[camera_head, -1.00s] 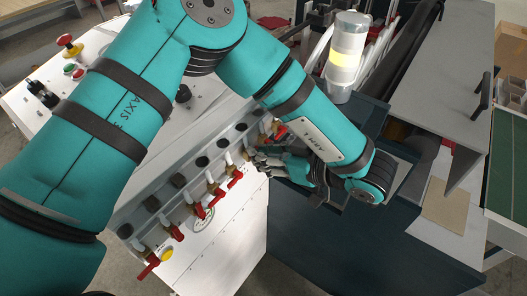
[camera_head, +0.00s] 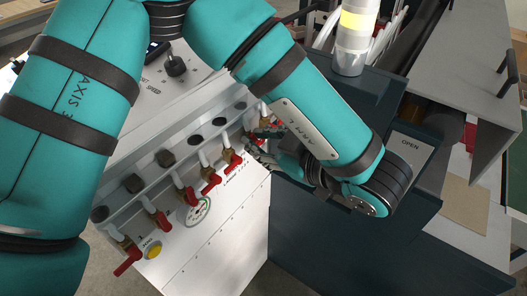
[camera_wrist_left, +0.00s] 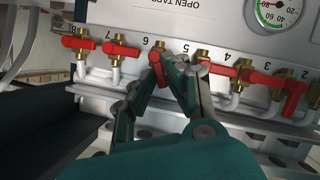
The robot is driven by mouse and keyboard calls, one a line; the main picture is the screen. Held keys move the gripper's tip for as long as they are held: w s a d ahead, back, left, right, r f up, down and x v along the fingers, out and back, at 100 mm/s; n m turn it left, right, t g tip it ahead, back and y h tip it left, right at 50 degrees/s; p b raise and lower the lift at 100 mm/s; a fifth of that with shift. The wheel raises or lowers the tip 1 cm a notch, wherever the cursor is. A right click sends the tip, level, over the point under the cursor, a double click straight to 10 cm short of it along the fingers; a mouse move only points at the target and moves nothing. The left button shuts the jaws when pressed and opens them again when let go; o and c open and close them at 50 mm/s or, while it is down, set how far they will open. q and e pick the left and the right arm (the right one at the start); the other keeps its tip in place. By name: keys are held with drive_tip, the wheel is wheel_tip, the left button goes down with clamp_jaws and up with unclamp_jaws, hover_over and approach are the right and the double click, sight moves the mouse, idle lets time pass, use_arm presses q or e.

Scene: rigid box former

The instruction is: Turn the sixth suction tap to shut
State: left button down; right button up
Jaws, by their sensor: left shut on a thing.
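A row of red-handled suction taps runs along the front of the white machine (camera_head: 232,200). In the left wrist view the sixth tap (camera_wrist_left: 157,68), below its upside-down number 6, has its red handle pointing down toward the camera, across the row. My left gripper (camera_wrist_left: 164,76) is shut on this handle, with a finger on either side. In the head view the left gripper (camera_head: 262,142) is at the far part of the row and hides the tap it holds. The seventh tap (camera_wrist_left: 122,50) and eighth tap (camera_wrist_left: 75,43) have handles along the row. My right gripper is not in view.
The fifth tap (camera_wrist_left: 205,69) sits close beside the gripper. A pressure gauge (camera_head: 198,211) and a yellow button (camera_head: 153,250) are on the machine front. A signal tower (camera_head: 353,38) stands behind my left arm. Dark cabinets (camera_head: 330,235) lie to the right.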

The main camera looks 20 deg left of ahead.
use_arm(q)
drive_tip(key=shift+s+f+n+t+b, duration=0.1)
drive_tip(key=shift+f+n+t+b, duration=0.25)
drive_tip(key=shift+b, duration=0.35)
drive_tip(key=shift+s+a+r+n+b, duration=0.1)
drive_tip(key=shift+r+n+b, duration=0.15)
drive_tip(key=shift+b, duration=0.25)
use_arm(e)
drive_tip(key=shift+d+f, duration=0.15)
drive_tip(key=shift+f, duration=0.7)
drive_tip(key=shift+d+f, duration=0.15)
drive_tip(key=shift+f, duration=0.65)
use_arm(q)
drive_tip(key=c, duration=1.4)
unclamp_jaws()
drive_tip(key=v, duration=0.7)
drive_tip(key=shift+s+r, duration=0.1)
drive_tip(key=shift+s, duration=0.05)
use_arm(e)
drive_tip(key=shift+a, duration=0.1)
